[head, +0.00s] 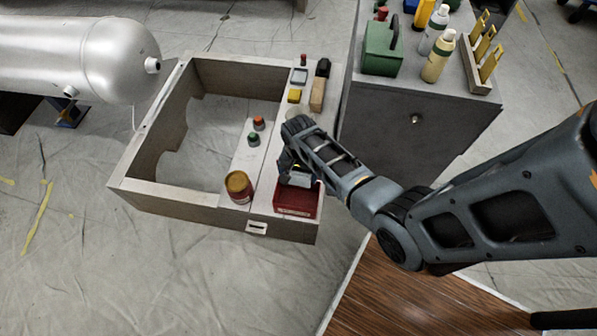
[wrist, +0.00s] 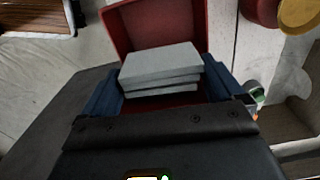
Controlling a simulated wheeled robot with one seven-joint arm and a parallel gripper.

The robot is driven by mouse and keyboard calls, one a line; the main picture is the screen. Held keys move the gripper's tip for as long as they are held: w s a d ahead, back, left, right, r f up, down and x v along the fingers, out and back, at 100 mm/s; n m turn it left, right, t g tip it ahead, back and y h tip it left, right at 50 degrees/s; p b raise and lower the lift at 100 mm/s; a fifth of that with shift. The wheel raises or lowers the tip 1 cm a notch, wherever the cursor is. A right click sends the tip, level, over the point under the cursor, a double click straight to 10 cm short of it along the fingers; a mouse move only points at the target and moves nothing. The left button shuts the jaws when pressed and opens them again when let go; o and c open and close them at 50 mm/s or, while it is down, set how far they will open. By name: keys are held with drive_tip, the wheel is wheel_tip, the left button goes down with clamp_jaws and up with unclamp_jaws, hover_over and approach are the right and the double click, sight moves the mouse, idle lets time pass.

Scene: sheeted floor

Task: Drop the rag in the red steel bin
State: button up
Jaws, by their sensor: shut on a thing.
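The red steel bin (head: 296,201) stands at the front right corner of the wooden frame. In the wrist view the open bin (wrist: 128,32) shows its red inside walls. The rag (wrist: 160,60) is a light grey, folded stack of flat layers. My gripper (wrist: 165,88) is shut on the rag, with a dark blue finger on either side of it. The rag is over the bin's opening; how far it reaches inside is unclear. In the head view my gripper (head: 298,170) is above the bin and hides part of the rag (head: 301,179).
A red can with a yellowish lid (head: 239,187) stands left of the bin. Small orange (head: 258,123) and green (head: 253,139) capped items are behind it. A grey cabinet (head: 415,120) carries bottles and a green box (head: 381,50). A silver tank (head: 80,58) is at left.

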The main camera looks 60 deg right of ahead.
sight(299, 173)
drive_tip(key=shift+f, duration=0.55)
drive_tip(key=o, duration=0.8)
drive_tip(key=shift+r+p, duration=0.75)
drive_tip(key=shift+r, duration=3.2)
